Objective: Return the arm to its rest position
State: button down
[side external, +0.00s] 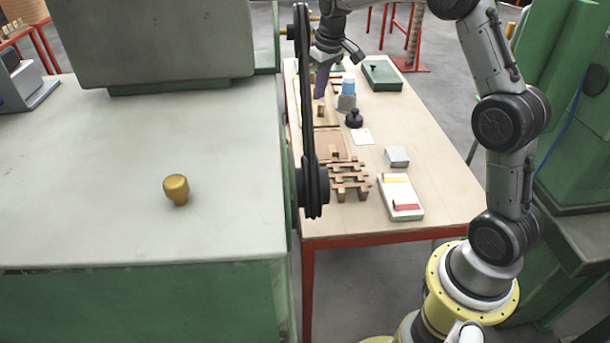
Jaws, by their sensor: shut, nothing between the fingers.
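My arm rises at the right and reaches over the far part of the wooden table (440,170). My gripper (321,92) points down above the table's far left part, beside the black belt and pulley of the green machine. The belt partly hides the area around it. The fingers look small and dark, together, with nothing seen between them. Whether the tips touch anything below is hard to tell from this angle.
The table's right side is clear.

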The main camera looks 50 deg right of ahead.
jog(key=s+a+r+n+t, duration=0.2)
jog(key=s+a+r+t, duration=0.1)
jog(key=s+a+r, duration=1.2)
jog(key=s+f, duration=0.4)
jog(key=s, duration=0.5)
jog(key=s+a+f, duration=0.1)
jog(key=s+f, duration=0.4)
jog(key=s, duration=0.4)
jog(key=shift+s+a+y, duration=0.15)
jog(key=shift+s+y, duration=0.05)
jog(key=shift+y, duration=0.2)
